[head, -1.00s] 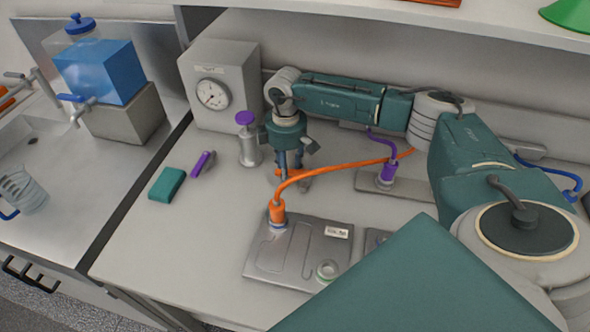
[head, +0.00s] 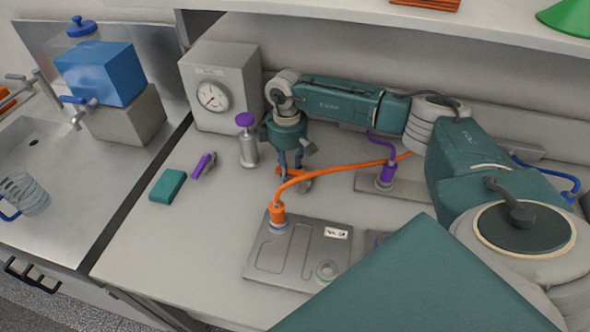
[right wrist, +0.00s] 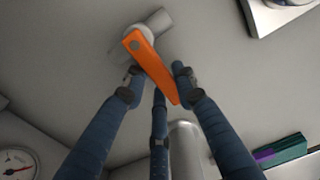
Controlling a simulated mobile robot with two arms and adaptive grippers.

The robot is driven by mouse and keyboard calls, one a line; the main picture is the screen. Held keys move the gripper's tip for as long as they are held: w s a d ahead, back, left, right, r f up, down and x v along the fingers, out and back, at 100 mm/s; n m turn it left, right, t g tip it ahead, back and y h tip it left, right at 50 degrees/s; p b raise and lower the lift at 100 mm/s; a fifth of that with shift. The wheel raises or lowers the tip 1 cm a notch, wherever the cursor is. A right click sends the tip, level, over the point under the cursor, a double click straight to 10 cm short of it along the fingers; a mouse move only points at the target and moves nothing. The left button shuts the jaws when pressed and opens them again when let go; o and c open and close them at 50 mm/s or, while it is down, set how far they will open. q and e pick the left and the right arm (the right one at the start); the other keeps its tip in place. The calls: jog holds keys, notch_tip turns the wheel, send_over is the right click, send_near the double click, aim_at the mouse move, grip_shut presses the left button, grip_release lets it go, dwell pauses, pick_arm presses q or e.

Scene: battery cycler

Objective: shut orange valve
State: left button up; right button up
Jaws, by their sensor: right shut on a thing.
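The orange valve's lever (right wrist: 153,68) shows in the right wrist view, running from its pivot on a short grey pipe body (right wrist: 155,22) down between my fingers. It lies roughly crosswise to that pipe. My right gripper (right wrist: 159,80) is shut on the lever, with dark blue fingers on both sides and a third behind. In the head view my right gripper (head: 291,170) points down at the bench, and bits of the orange lever (head: 281,172) show beside its fingertips. The fingers hide much of the valve there. My left gripper is not in view.
An orange hose (head: 335,171) arches just in front of the gripper to a grey metal plate (head: 262,258). A purple-topped cylinder (head: 248,150) and a gauge box (head: 222,65) stand left of it. A purple fitting (head: 385,176) stands right. The bench's front left is clear.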

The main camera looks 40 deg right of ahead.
jog(key=shift+o, duration=1.2)
jog(key=shift+w, duration=0.1)
notch_tip(320, 180, up, 8)
jog(key=p, duration=0.6)
jog(key=shift+w+d, duration=0.15)
jog(key=shift+d, duration=0.05)
